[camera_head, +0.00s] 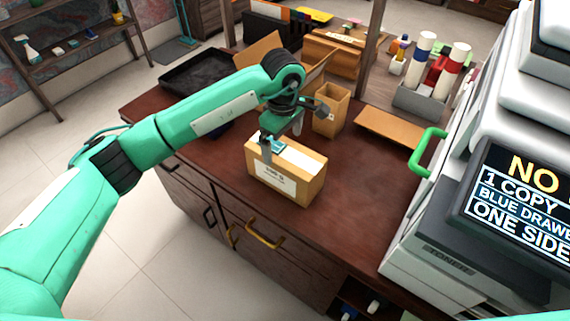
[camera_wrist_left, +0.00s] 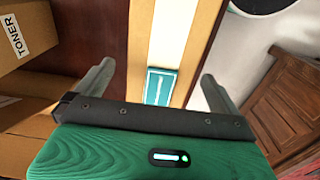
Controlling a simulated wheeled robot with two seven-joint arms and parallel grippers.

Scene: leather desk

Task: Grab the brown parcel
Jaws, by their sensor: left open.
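The brown parcel (camera_head: 286,172) is a cardboard box with a white label on its front and a pale strip along its top. It stands on the dark red-brown desk near the front edge. My left gripper (camera_head: 284,146) is over the parcel's left part, fingers pointing down. In the left wrist view the open fingers of my left gripper (camera_wrist_left: 152,85) lie on either side of the parcel (camera_wrist_left: 211,22). A small teal label (camera_wrist_left: 160,86) shows on the parcel's top between them. I cannot tell whether the fingers touch its sides. My right gripper is not in view.
An open cardboard box (camera_head: 331,110) stands just behind the parcel. A flat brown board (camera_head: 390,136) lies to the right, before a large printer (camera_head: 470,250) with a green handle. A black tray (camera_head: 200,82) lies at the back left. The desk right of the parcel is clear.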

